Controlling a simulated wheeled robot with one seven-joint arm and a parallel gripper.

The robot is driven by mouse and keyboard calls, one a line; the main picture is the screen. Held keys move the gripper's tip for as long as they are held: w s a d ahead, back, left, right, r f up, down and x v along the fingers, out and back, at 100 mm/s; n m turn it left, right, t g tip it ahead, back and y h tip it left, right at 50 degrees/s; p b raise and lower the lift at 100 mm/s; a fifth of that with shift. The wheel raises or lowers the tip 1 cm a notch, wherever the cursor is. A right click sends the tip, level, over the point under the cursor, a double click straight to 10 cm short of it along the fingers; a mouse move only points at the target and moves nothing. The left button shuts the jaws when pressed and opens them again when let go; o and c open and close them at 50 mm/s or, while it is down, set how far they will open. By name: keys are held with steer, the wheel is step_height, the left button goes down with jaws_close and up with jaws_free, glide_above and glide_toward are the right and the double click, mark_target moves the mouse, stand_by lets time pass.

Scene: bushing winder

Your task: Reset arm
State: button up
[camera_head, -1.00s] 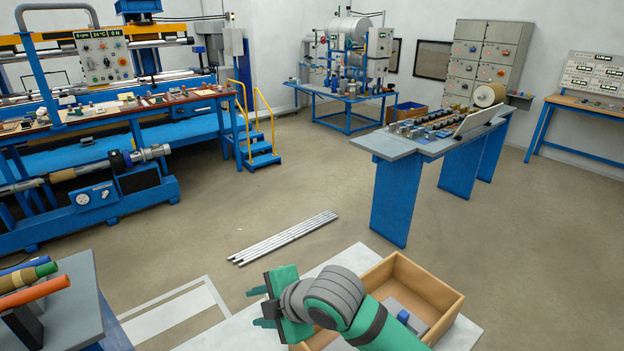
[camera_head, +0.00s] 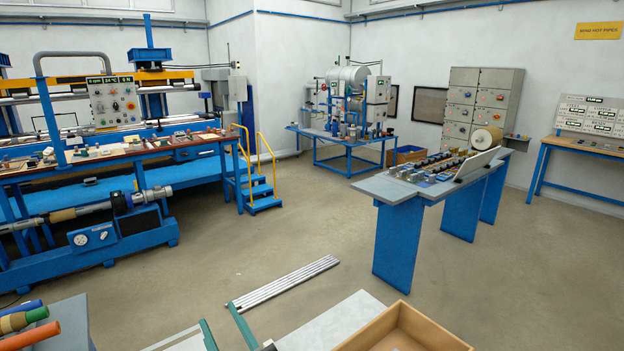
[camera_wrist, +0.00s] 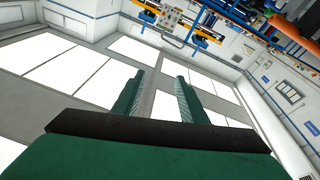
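My green gripper (camera_wrist: 159,85) is open in the wrist view, with two ridged fingers apart and nothing between them. In the head view the two green fingers (camera_head: 217,314) reach up from the bottom edge, spread apart and empty. They are near the pale rods on the floor in the picture, and I see no contact. The rest of my arm is out of the head view.
A wooden box (camera_head: 430,328) is at the bottom edge, on a pale surface. Silver rods (camera_head: 285,284) lie on the floor. A grey-topped bench (camera_head: 390,188) stands at right, the blue winding machine (camera_head: 125,236) at left. Open floor lies between them.

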steer(key=s+d+f+m+t+h, duration=0.1)
steer(key=s+d+f+m+h, duration=0.5)
steer(key=f, duration=0.4)
steer(key=s+d+f+m+h, duration=0.3)
steer(key=s+f+m+h, duration=0.25)
steer(key=s+f, duration=0.4)
steer(key=s+d+f, duration=0.2)
steer(key=s, duration=0.5)
steer(key=s+d+f+n+g, duration=0.1)
steer(key=s+d+f, duration=0.2)
steer(key=s, duration=0.4)
steer(key=s+d+f+g, duration=0.1)
steer(key=s+d+f, duration=0.1)
steer(key=s, duration=0.5)
steer(key=shift+s+d+f, duration=0.2)
steer(key=shift+s+d, duration=0.05)
steer(key=shift+d, duration=0.5)
